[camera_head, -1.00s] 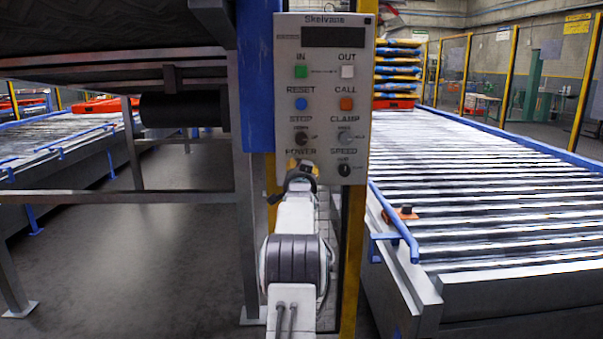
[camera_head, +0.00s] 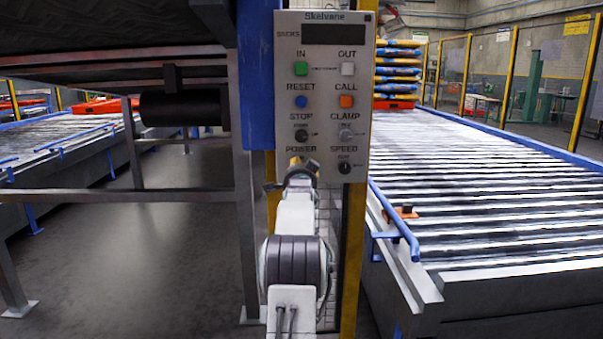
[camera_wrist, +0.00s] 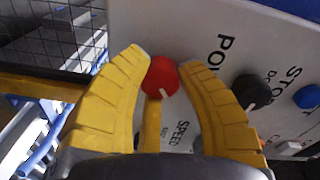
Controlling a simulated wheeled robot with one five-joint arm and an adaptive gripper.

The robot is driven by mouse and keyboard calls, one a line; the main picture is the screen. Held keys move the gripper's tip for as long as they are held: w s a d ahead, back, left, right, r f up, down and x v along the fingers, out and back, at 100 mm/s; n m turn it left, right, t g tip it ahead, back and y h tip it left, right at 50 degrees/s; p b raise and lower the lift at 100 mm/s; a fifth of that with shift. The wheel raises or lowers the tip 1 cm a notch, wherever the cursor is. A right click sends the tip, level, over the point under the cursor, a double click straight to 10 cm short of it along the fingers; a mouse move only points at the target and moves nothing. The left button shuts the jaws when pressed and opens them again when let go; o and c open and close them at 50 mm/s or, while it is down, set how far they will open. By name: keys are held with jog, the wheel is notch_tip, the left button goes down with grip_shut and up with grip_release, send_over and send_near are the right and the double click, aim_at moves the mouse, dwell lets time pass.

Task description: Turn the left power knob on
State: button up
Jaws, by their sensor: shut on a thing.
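The power knob is a red round knob (camera_wrist: 159,76) with a white pointer line, on the light grey panel (camera_head: 325,80). In the wrist view its pointer aims toward the bottom, slightly right. My gripper (camera_wrist: 163,66) has its two yellow fingers on either side of the red knob, shut on it. In the head view my gripper (camera_head: 297,168) is in front of the panel's lower left, below the "POWER" label, and hides the knob.
A dark knob (camera_head: 302,134) sits above the "POWER" label, and the speed knob (camera_head: 345,168) is at the lower right. A clamp knob (camera_head: 346,134) and coloured buttons are higher up. A roller conveyor (camera_head: 480,200) lies right; a metal frame (camera_head: 245,200) stands left.

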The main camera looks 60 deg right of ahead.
jog(key=shift+r+m, duration=0.15)
jog(key=shift+m, duration=0.35)
jog(key=o, duration=1.2)
jog(key=shift+v, duration=5.95)
